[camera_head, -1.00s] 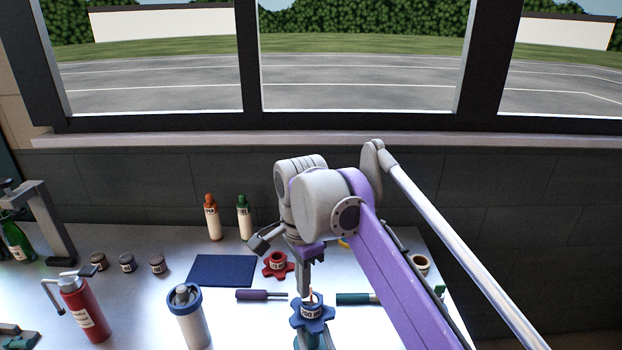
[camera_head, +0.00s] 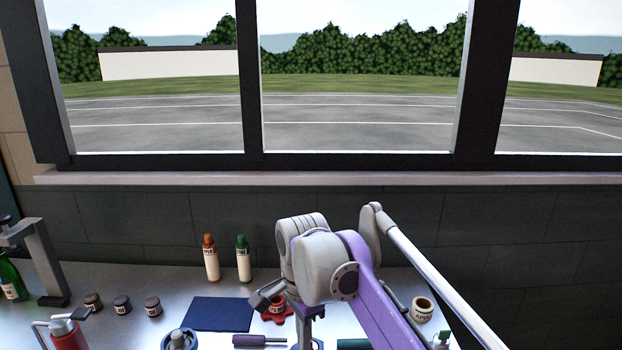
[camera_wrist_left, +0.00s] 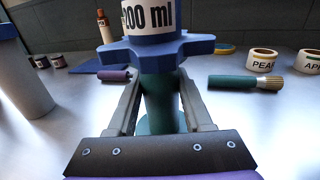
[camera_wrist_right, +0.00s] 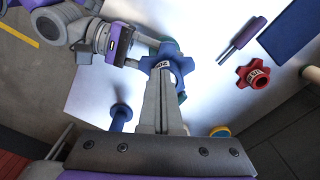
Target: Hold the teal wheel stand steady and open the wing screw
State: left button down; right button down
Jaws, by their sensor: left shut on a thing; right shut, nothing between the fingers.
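In the left wrist view, the teal wheel stand (camera_wrist_left: 158,98) stands upright between the fingers of my left gripper (camera_wrist_left: 160,118), which is shut on it. I cannot make out the wing screw.
A red star wheel (camera_head: 277,308) lies behind the stand, near a blue mat (camera_head: 218,313) and a purple-handled tool (camera_head: 260,340). A green-handled tool (camera_wrist_left: 245,83) and label rolls (camera_wrist_left: 262,60) lie to the right. Two capped bottles (camera_head: 211,260) stand near the wall.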

jog(key=shift+w+d, duration=0.35)
jog(key=shift+w, duration=0.1)
dwell(0.7)
jog(key=shift+w+a, duration=0.3)
jog(key=shift+w, duration=0.25)
dwell(0.3)
jog(key=shift+a, duration=0.15)
jog(key=shift+a, duration=0.3)
jog(key=shift+r, duration=0.1)
notch_tip(320, 180, up, 6)
jog(key=shift+s+f, duration=0.1)
dwell(0.4)
